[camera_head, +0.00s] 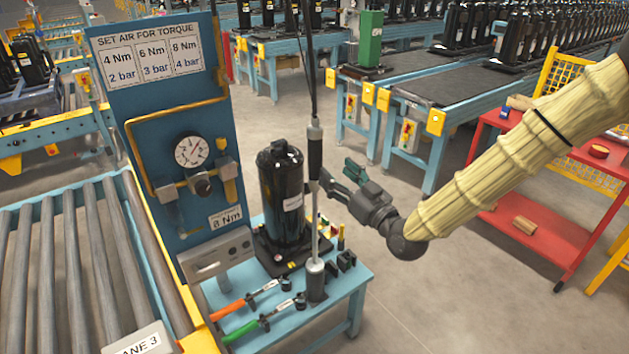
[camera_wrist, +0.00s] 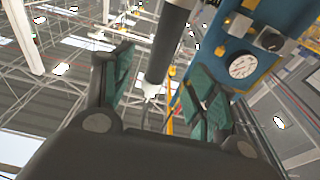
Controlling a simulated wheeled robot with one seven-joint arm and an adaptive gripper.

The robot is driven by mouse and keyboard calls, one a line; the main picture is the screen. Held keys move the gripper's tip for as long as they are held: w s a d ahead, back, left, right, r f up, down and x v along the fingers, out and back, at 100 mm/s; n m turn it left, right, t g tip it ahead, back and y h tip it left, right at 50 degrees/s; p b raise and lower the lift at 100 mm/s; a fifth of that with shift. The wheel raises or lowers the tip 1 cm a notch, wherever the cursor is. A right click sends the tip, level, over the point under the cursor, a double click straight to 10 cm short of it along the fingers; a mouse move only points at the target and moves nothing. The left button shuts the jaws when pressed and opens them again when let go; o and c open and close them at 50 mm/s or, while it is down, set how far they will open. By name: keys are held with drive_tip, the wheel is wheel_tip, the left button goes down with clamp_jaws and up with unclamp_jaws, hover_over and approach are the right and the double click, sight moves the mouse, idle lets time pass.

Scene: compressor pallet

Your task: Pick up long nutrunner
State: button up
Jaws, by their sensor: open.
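The long nutrunner (camera_head: 315,175) hangs upright on a cable above the small blue table, a dark grip on top and a thin pale shaft below. In the wrist view the nutrunner's dark body (camera_wrist: 168,45) shows between the two green-padded fingers (camera_wrist: 160,88). I cannot tell whether either finger touches it.
A black compressor (camera_head: 283,195) stands just behind the nutrunner on the blue table (camera_head: 345,285). Orange- and green-handled wrenches (camera_head: 250,300) lie at the front. A blue gauge panel (camera_head: 165,110) rises at left, beside a roller conveyor (camera_head: 75,260). A red cart (camera_head: 545,240) stands at right.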

sight(319, 156)
drive_tip(key=p+x, duration=0.1)
drive_tip(key=x, duration=0.3)
drive_tip(key=shift+w+a, duration=0.15)
drive_tip(key=shift+a, duration=0.05)
drive_tip(key=shift+w+a+r+p, duration=0.25)
drive_tip(key=shift+w+a+p, duration=0.15)
drive_tip(key=shift+p, duration=0.25)
drive_tip(key=p+x, duration=0.1)
drive_tip(key=x, duration=0.2)
drive_tip(key=shift+r+p, duration=0.1)
drive_tip(key=shift+p, duration=0.3)
drive_tip(key=shift+w+a, duration=0.3)
drive_tip(key=shift+w, duration=0.1)
drive_tip(key=shift+c, duration=0.2)
clamp_jaws()
